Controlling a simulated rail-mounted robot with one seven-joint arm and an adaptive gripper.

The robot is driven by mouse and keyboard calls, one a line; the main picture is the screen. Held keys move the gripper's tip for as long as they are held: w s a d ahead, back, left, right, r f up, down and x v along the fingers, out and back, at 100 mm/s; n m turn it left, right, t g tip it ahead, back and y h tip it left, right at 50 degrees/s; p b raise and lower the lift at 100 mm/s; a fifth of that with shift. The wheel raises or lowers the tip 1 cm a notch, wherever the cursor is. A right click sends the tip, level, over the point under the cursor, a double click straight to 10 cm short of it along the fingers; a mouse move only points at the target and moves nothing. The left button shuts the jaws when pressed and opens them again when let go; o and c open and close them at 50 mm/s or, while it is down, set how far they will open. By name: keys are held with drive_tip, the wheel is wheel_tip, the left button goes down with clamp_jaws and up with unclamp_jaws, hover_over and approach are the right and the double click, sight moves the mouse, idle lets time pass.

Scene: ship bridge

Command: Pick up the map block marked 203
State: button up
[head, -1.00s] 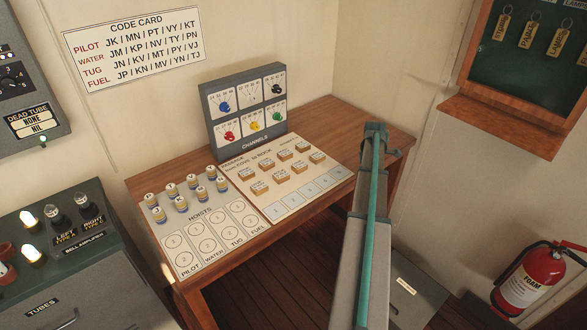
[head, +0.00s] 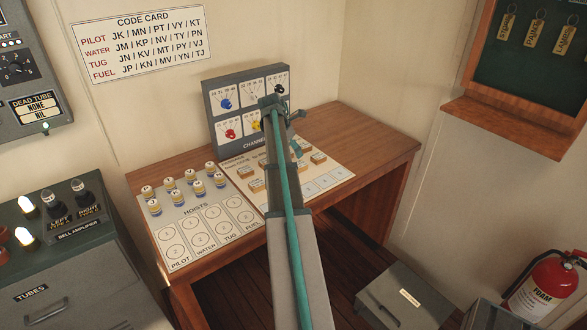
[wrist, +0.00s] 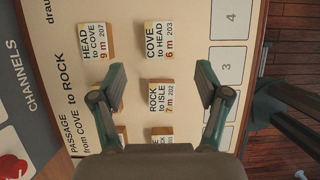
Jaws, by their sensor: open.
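The map block marked 203 (wrist: 159,41) lies flat on the board in the wrist view, a tan block with a white label reading "COVE to HEAD 6 m". It sits just beyond my open gripper (wrist: 162,76), roughly centred between the fingertips' lines. Block 202 (wrist: 160,97), "ROCK to ISLE", lies between the two fingers, apart from both. Block 207 (wrist: 97,41) is left of 203, beyond the left finger. In the head view my arm hides part of the blocks. The block at the right end of the front row (head: 318,157) appears to be 203.
Numbered slots, such as slot 4 (wrist: 231,19), run along the board right of the blocks in the wrist view. The grey channels panel (head: 212,112) stands behind the board. Hoist pegs (head: 170,184) stand to the left. The desk's right end (head: 365,140) is bare.

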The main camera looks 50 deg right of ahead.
sight(300, 164)
drive_tip(key=shift+p+x, duration=1.35)
drive_tip(key=shift+x, duration=2.9)
drive_tip(key=c, duration=1.2)
